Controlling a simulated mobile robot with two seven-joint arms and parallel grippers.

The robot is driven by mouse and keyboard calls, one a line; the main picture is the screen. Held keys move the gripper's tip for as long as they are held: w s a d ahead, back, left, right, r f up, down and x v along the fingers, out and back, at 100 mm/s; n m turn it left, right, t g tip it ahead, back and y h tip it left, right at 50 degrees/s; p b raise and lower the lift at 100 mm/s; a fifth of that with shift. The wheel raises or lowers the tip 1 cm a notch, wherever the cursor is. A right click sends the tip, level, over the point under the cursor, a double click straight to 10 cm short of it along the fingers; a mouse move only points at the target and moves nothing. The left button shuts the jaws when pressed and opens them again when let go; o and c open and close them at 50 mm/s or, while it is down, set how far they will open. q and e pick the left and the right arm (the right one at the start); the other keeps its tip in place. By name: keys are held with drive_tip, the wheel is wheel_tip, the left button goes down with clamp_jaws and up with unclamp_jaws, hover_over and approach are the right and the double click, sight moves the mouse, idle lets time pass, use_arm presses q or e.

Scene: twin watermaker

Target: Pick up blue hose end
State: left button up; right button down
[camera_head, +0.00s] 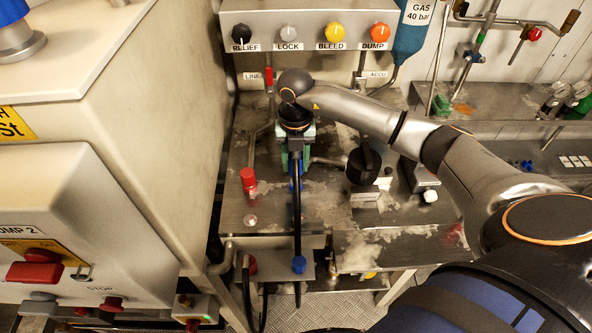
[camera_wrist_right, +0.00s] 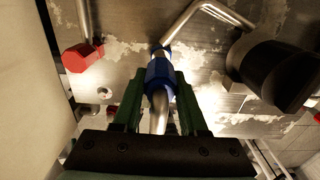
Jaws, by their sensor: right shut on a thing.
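The blue hose end (camera_wrist_right: 160,73) is a blue collar with a bent silver tube, between the green fingers of my right gripper (camera_wrist_right: 157,88) in the right wrist view. The fingers are shut on it. A silver pipe meets its far side; I cannot tell whether they are joined. In the head view my right gripper (camera_head: 296,160) points down over the metal bench, and the wrist partly hides its grip. A black hose (camera_head: 297,210) runs from below it towards the front, near a second blue fitting (camera_head: 299,264). My left gripper is not in view.
A red cap (camera_head: 248,178) stands left of the gripper and a black round part (camera_head: 363,165) stands right of it. A panel with several knobs (camera_head: 310,35) is behind. A large beige cabinet (camera_head: 150,130) closes off the left. Worn metal bench (camera_head: 335,210) lies between.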

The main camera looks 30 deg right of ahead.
drive_tip(key=s+a+r, duration=0.3)
drive_tip(key=a+r, duration=0.1)
drive_tip(key=a, duration=0.2)
drive_tip(key=s+a+r+b, duration=0.1)
drive_tip(key=s+a+r, duration=0.2)
drive_tip(key=a+r, duration=0.2)
drive_tip(key=shift+s+a+r, duration=0.15)
drive_tip(key=shift+s+a, duration=0.2)
drive_tip(key=shift+a, duration=0.2)
drive_tip(key=c, duration=0.9)
unclamp_jaws()
drive_tip(key=shift+c, duration=0.2)
clamp_jaws()
